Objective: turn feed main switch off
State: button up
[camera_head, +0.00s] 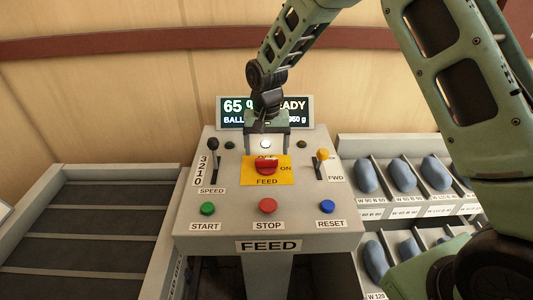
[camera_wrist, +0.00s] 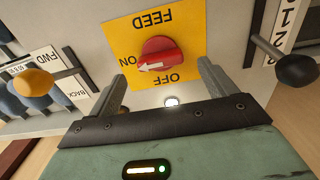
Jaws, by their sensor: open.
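The feed main switch is a red rotary knob (camera_head: 266,167) on a yellow plate (camera_head: 283,178) marked FEED, OFF and ON. The knob also shows in the wrist view (camera_wrist: 160,54), upside down. Its white mark lies on the side facing ON. My gripper (camera_head: 267,148) is above the panel, just behind the knob. In the wrist view my gripper (camera_wrist: 164,82) is open and empty. Its two fingers straddle the gap below the knob in the picture, apart from it.
A black-knobbed SPEED lever (camera_head: 213,144) stands left of the switch, and a yellow-knobbed lever (camera_head: 323,155) right. START (camera_head: 207,208), STOP (camera_head: 268,205) and RESET (camera_head: 327,206) buttons lie in front. A display (camera_head: 234,110) stands behind. Racks with blue pillows (camera_head: 402,173) are at right.

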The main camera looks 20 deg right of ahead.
aim_at(267, 159)
jog(key=shift+f+p, duration=0.45)
jog(key=shift+f, duration=1.7)
jog(key=c, duration=1)
